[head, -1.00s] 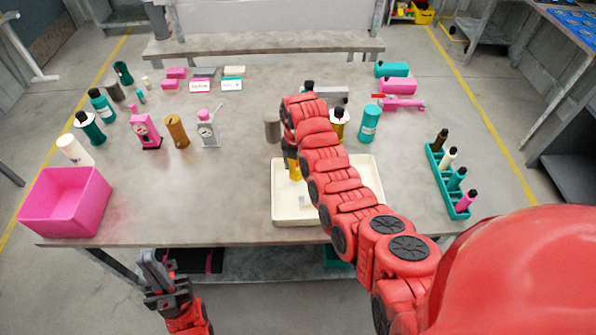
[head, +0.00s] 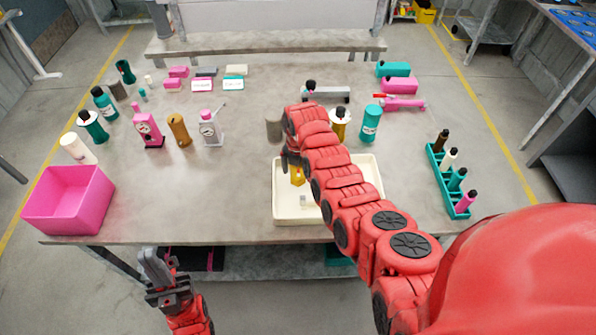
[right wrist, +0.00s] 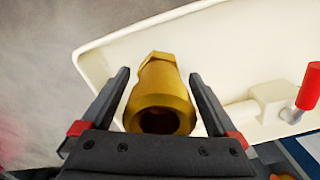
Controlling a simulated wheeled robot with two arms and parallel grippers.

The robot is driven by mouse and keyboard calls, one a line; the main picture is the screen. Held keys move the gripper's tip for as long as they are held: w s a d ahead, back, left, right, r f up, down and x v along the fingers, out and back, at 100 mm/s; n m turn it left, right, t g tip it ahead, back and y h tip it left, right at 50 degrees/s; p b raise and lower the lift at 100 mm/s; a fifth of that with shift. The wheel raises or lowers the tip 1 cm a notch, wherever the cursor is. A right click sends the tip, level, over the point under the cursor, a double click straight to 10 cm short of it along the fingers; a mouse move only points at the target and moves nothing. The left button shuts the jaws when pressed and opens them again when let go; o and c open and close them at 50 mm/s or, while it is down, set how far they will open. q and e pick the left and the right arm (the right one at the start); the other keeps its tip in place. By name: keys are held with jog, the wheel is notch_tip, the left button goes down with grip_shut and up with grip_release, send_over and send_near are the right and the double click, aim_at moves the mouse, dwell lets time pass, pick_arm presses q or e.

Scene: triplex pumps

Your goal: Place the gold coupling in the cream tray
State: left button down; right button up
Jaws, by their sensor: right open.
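The gold coupling (head: 297,178) is at the left side of the cream tray (head: 288,218), partly hidden by my right arm. In the right wrist view the coupling (right wrist: 160,92) shows its hex end and open bore, with the tray (right wrist: 105,62) behind it. My right gripper (right wrist: 160,76) is open, one finger on each side of the coupling, with gaps between. In the head view its fingers are mostly hidden by the arm. My left gripper (head: 160,268) is in front of the table, away from the tray; its jaw opening is unclear.
A cream fitting with a red handle (right wrist: 309,87) lies right of the coupling in the wrist view. A grey cylinder (head: 274,130) stands behind the tray. A teal rack (head: 450,182) is to the right, a pink bin (head: 68,200) to the left. The table between bin and tray is clear.

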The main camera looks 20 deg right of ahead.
jog(key=shift+r, duration=0.4)
notch_tip(320, 180, up, 6)
jog(key=shift+r+b, duration=0.15)
jog(key=shift+b, duration=0.65)
notch_tip(320, 180, up, 4)
jog(key=shift+f+p, duration=0.15)
jog(key=shift+p, duration=0.85)
jog(key=shift+r+p, duration=0.4)
jog(key=shift+r, duration=0.35)
